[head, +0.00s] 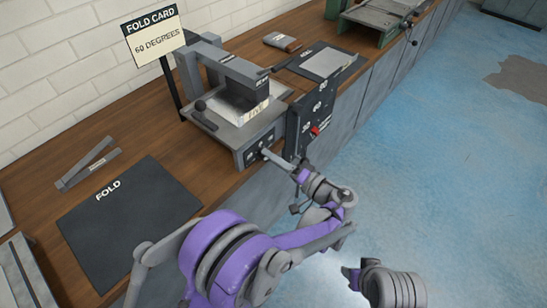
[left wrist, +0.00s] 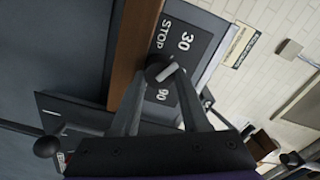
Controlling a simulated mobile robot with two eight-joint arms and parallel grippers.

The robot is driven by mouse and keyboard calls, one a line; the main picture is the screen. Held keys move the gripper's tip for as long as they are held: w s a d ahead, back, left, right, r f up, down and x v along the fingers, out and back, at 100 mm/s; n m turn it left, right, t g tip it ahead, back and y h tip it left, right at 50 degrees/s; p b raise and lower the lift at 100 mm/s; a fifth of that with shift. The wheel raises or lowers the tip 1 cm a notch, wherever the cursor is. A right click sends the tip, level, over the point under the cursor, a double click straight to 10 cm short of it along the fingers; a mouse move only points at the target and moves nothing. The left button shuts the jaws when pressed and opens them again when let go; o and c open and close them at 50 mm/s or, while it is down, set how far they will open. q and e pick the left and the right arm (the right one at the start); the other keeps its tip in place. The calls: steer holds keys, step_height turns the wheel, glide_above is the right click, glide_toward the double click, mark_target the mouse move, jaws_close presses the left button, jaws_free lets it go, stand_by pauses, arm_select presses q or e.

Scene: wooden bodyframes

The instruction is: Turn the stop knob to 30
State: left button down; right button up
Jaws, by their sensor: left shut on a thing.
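The stop knob (left wrist: 155,71) is a dark round knob with a light grey bar, on a dark plate marked STOP, 30 and 90 (left wrist: 185,42). The bar points right and slightly up in the left wrist view, between the 30 and the 90. My left gripper (left wrist: 165,74) is shut on the knob, one finger on each side. In the head view my left gripper (head: 268,154) reaches the front of the folding machine (head: 237,134), and hides most of the knob there. Part of my right arm shows at the bottom; its fingers are not clear.
A fold card (head: 154,38) reading 60 DEGREES stands behind the machine. A dark panel (head: 305,112) with numbers and a red pointer stands to its right. A dark FOLD mat (head: 130,222) and grey strips (head: 88,163) lie left on the wooden bench. The blue floor is open at right.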

stand_by(0.3)
arm_select(q)
steer(key=shift+c, duration=2)
jaws_free()
